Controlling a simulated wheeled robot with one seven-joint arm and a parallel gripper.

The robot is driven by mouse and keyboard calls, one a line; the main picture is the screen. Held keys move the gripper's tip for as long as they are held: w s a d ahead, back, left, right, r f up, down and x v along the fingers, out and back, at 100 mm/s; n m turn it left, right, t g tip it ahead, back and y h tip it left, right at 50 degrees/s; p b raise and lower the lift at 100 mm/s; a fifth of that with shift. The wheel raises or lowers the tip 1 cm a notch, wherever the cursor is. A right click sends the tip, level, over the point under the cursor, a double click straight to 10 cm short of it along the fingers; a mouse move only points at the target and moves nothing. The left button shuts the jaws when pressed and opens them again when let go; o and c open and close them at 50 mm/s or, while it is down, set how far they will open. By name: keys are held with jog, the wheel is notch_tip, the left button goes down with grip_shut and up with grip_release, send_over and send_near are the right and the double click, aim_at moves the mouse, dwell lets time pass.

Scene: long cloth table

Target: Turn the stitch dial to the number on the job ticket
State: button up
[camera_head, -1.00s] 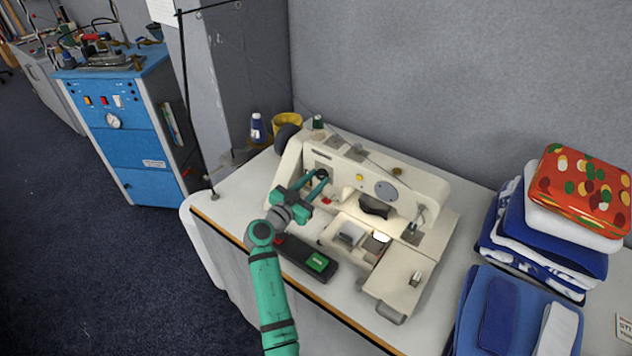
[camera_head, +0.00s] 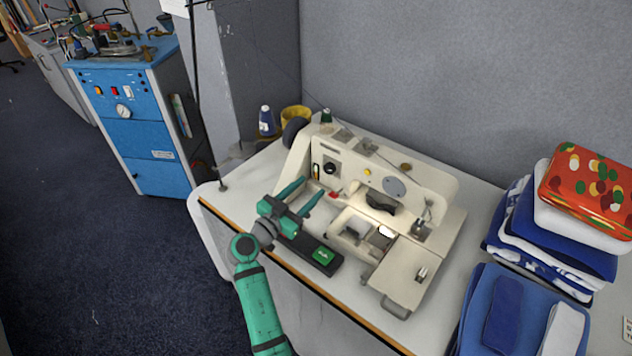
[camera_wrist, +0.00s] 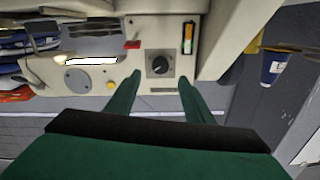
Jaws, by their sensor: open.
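The cream sewing machine (camera_head: 350,160) stands on the table. Its stitch dial, a black round knob (camera_head: 330,168), is on the upright front face at the left end. In the wrist view the dial (camera_wrist: 160,65) sits on a square grey plate; its setting is too small to read. My green gripper (camera_head: 312,187) is open and empty, its fingertips a short way in front of the dial and not touching it. In the wrist view the gripper's fingers (camera_wrist: 160,82) lie either side of the dial. A white card, possibly the job ticket (camera_head: 628,328), is cut off at the right edge, unreadable.
Folded blue and white cloths (camera_head: 520,315) and a red patterned bundle (camera_head: 590,188) are at the right. A blue thread cone (camera_head: 266,122) and yellow pot (camera_head: 295,114) stand behind left.

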jog(key=shift+v, duration=1.35)
jog(key=shift+d, duration=0.1)
